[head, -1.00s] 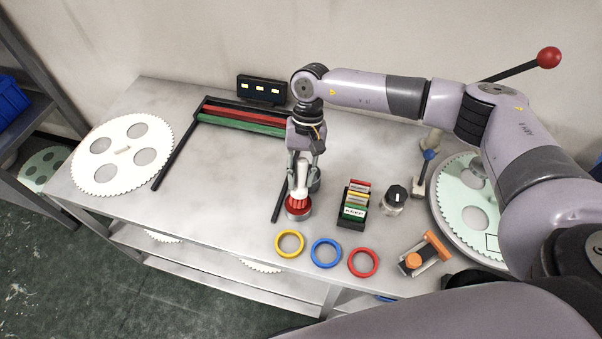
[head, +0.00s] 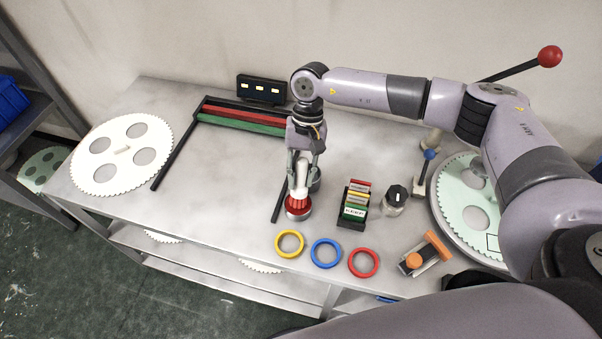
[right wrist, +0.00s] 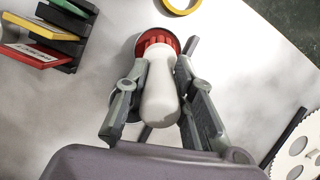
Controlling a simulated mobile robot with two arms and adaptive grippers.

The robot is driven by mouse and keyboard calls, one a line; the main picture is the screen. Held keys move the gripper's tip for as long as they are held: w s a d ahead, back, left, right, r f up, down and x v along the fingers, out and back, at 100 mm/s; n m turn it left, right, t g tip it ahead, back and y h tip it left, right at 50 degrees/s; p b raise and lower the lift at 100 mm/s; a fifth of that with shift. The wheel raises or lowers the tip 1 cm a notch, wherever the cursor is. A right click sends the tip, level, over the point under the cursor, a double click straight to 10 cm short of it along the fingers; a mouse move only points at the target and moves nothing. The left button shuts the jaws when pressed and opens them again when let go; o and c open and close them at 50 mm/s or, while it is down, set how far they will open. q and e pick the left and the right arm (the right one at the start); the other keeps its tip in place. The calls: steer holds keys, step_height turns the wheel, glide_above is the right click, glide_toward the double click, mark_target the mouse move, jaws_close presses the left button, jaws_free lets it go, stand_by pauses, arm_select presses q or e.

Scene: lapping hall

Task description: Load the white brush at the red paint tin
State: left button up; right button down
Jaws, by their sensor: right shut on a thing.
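The white brush (right wrist: 160,92) is upright, with its pale handle (head: 301,180) between the fingers of my right gripper (head: 301,177). My right gripper also shows in the right wrist view (right wrist: 152,100), shut on the handle. The red paint tin (head: 298,212), low and round with a grey side, stands on the table right under the brush. The brush's lower end, ridged and red, is at the tin's red top; how deep it sits cannot be told. My left gripper is not in view.
Yellow (head: 289,244), blue (head: 326,253) and red (head: 363,263) rings lie in front. A rack of coloured cards (head: 353,206) and a black-topped knob (head: 395,197) stand to the right. A white toothed disc (head: 122,184) lies left. The table's middle left is clear.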

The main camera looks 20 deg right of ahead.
mark_target(301, 164)
steer(key=shift+s+f+b, duration=0.15)
steer(key=shift+b, duration=0.15)
stand_by(1.1)
steer(key=shift+r+p, duration=0.3)
steer(key=shift+r, duration=0.45)
steer(key=shift+r+p, duration=0.7)
steer(key=shift+r, duration=2.15)
